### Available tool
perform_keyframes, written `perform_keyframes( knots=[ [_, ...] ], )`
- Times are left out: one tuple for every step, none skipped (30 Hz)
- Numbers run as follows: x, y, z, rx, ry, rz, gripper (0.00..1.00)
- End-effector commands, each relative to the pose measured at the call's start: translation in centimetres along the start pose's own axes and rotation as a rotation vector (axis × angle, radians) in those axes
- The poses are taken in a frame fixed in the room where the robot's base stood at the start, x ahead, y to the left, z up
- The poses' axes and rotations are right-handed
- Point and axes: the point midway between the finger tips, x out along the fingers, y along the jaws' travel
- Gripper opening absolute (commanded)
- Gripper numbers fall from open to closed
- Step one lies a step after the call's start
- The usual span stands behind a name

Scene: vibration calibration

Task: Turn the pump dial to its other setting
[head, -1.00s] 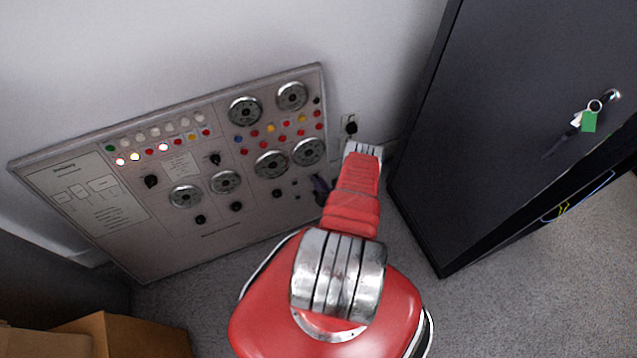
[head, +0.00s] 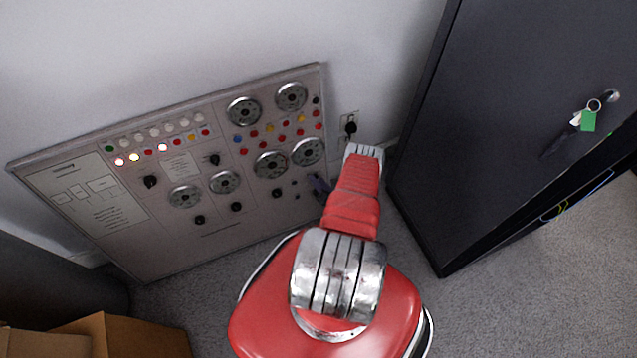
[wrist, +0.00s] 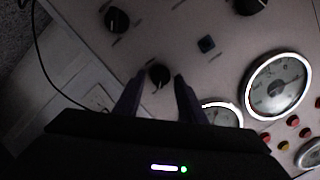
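A grey control panel (head: 222,207) leans against the wall at left in the head view. It bears gauges, lamps and several black knobs, and its labels are too small to read. In the wrist view a small black dial (wrist: 159,73) shows between the purple fingertips of my gripper (wrist: 160,80). The fingers are apart, with a gap on each side of the dial; I cannot tell how far the tips are from the panel. In the head view my gripper (head: 319,185) is mostly hidden behind my red arm, at the panel's lower right.
Other black knobs (wrist: 117,20) and a round gauge (wrist: 276,84) are near my gripper in the wrist view. A dark cabinet (head: 500,110) with keys stands at right. A wall socket with a black plug (head: 350,127) is beside the panel. Cardboard boxes (head: 125,337) sit at lower left.

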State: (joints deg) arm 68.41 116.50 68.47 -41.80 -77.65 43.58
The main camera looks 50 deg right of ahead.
Motion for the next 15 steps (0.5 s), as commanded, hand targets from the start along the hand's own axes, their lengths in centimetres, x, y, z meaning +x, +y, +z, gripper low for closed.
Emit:
perform_keyframes(
  knots=[
    [-0.01, 0.01, -0.02, 0.0, 0.001, 0.0, 0.41],
    [-0.02, 0.01, -0.02, 0.0, 0.001, 0.0, 0.43],
    [-0.02, 0.01, -0.03, 0.0, 0.001, 0.0, 0.43],
    [-0.03, 0.01, -0.03, 0.0, 0.001, 0.0, 0.43],
    [-0.03, 0.01, -0.04, 0.0, 0.001, 0.0, 0.43],
    [-0.03, 0.01, -0.04, 0.0, 0.001, 0.0, 0.43],
    [-0.03, 0.01, -0.05, 0.0, 0.001, 0.0, 0.43],
    [-0.04, 0.02, -0.05, 0.0, 0.002, 0.0, 0.43],
    [-0.07, 0.02, -0.06, 0.0, 0.002, 0.0, 0.43],
    [-0.11, 0.03, -0.06, 0.0, 0.002, 0.0, 0.43],
    [-0.19, 0.04, -0.07, 0.0, 0.002, 0.001, 0.43],
    [-0.33, 0.07, -0.08, 0.0, 0.002, 0.001, 0.43],
    [-0.49, 0.08, -0.09, 0.001, 0.002, 0.002, 0.43],
    [-0.68, 0.1, -0.07, 0.001, 0.002, 0.002, 0.43],
    [-1.0, 0.11, -0.07, 0.0, 0.001, 0.002, 0.43]
  ],
)
